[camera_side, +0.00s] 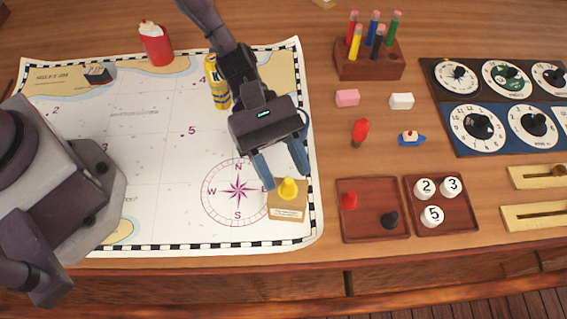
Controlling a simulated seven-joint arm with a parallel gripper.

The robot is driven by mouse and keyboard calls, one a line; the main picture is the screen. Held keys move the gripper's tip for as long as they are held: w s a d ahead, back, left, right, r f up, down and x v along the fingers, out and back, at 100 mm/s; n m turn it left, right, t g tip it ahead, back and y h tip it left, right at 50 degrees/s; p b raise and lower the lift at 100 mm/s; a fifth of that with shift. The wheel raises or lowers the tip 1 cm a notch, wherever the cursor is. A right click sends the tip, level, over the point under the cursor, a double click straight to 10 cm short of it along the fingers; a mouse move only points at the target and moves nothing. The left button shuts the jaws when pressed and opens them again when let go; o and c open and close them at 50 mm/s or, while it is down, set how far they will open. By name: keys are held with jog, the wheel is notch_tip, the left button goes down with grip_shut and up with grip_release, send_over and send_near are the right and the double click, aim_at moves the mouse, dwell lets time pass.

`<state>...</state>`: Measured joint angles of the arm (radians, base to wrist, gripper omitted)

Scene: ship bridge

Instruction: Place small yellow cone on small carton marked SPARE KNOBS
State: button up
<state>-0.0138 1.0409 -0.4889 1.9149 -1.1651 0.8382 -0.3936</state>
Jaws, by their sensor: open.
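The small yellow cone (289,188) stands upright on top of the small carton (287,206), near the lower right corner of the chart. The carton is tan with a pale label on its front; the print is too small to read. My gripper (283,180) is open, with its two blue fingers apart just above and to either side of the cone. I cannot tell whether either finger touches the cone.
A wooden tray (373,222) with a red and a black piece, and another tray (464,218) with numbered white discs, lie to the right. A pen block (370,65) stands at the back. The chart's middle (150,170) is clear.

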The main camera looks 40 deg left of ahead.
jog(key=v, duration=1.2)
jog(key=s+a+r+m+t+y, duration=0.5)
jog(key=s+a+r+m+y, duration=0.1)
jog(key=a+r, duration=0.3)
jog(key=s+a+r+m+t+y, duration=0.5)
jog(key=a+r, duration=0.5)
jog(key=r, duration=0.2)
jog(key=s+m+y, duration=0.1)
jog(key=m, duration=0.1)
jog(key=shift+s+m+t+y, duration=0.2)
jog(key=shift+m+t+y, duration=0.1)
